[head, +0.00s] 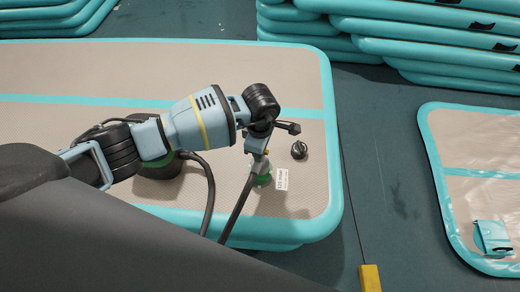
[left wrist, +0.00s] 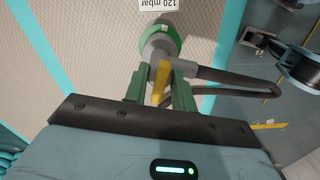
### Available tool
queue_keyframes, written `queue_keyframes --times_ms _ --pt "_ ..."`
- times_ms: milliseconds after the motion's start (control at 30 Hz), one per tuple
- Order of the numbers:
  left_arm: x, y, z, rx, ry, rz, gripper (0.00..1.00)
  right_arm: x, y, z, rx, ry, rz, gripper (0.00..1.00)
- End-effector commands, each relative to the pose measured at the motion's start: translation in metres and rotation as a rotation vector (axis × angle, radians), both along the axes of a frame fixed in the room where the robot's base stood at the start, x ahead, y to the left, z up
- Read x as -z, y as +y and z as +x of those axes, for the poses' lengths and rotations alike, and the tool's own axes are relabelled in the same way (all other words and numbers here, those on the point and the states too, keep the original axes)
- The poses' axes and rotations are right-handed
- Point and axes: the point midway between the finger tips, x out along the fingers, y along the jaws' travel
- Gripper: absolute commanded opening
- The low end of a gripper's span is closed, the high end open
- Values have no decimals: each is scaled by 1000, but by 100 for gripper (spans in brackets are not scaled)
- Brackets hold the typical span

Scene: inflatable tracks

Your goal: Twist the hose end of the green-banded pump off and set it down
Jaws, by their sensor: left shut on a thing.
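My left gripper (head: 259,158) is shut on the hose end, over the near right part of the inflated track (head: 230,70). In the left wrist view its green fingers (left wrist: 158,92) stand on both sides of the grey hose end (left wrist: 152,50), which has a yellow lever. The hose end's tip meets a green collar (head: 262,179) at the track's surface; whether it is locked there I cannot tell. A dark hose (head: 236,208) runs down from it. The green-banded pump (head: 160,167) is mostly hidden behind my left arm. My right gripper is not in view.
A small black cap (head: 299,150) lies right of the gripper, and a "120 mbar" tag (head: 281,179) beside the collar. Stacked turquoise tracks (head: 430,40) stand at the back right. Another track (head: 485,150) lies right. A yellow block (head: 370,278) is on the floor.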

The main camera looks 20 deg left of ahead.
Motion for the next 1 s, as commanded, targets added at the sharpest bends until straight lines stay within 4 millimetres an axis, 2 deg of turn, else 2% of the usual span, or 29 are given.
queue_keyframes --times_ms 500,1000 --pt "-20 0 0 1 -1 0 1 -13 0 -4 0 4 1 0" --pt "-37 0 0 0 -1 0 1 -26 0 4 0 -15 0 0"
